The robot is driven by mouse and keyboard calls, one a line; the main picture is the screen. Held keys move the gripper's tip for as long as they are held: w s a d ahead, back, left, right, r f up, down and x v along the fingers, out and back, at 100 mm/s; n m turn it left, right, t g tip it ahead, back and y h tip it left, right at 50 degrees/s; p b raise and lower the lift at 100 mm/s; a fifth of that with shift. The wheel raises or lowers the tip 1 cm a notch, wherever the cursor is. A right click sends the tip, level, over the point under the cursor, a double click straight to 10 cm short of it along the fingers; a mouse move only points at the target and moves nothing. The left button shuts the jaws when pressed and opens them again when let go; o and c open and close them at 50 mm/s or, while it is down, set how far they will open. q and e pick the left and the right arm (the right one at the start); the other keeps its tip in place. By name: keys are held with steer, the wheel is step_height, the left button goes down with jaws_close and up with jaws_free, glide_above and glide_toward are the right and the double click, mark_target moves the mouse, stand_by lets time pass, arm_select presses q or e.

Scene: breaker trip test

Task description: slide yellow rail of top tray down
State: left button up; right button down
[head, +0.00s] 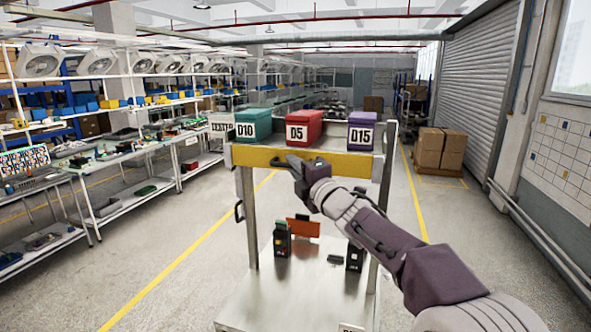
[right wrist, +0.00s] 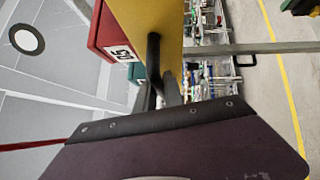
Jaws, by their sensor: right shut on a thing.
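The yellow rail (head: 300,161) runs across the front of the top tray of a metal cart. It looks roughly level in the head view. My right gripper (head: 284,162) is shut on the rail, left of its middle. In the right wrist view, the dark fingers (right wrist: 158,75) meet the yellow rail (right wrist: 150,25). The top tray carries a green bin (head: 252,124) marked D10, a red bin (head: 304,128) marked D5 and a purple bin (head: 361,131) marked D15. My left gripper is not in view.
The cart's lower shelf (head: 265,300) holds black devices (head: 281,240) and an orange plate (head: 303,227). A TESTED sign (head: 222,127) stands left of the tray. Workbenches (head: 120,165) line the left side. Cardboard boxes (head: 428,147) stand at the right. The floor around the cart is clear.

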steer(key=shift+a+f, duration=0.1)
steer(key=shift+f, duration=0.3)
steer(key=c, duration=1.5)
jaws_free()
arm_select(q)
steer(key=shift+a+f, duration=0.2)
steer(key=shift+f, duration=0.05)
arm_select(e)
steer(key=shift+o, duration=0.2)
steer(key=shift+a, duration=0.2)
steer(key=shift+r, duration=0.1)
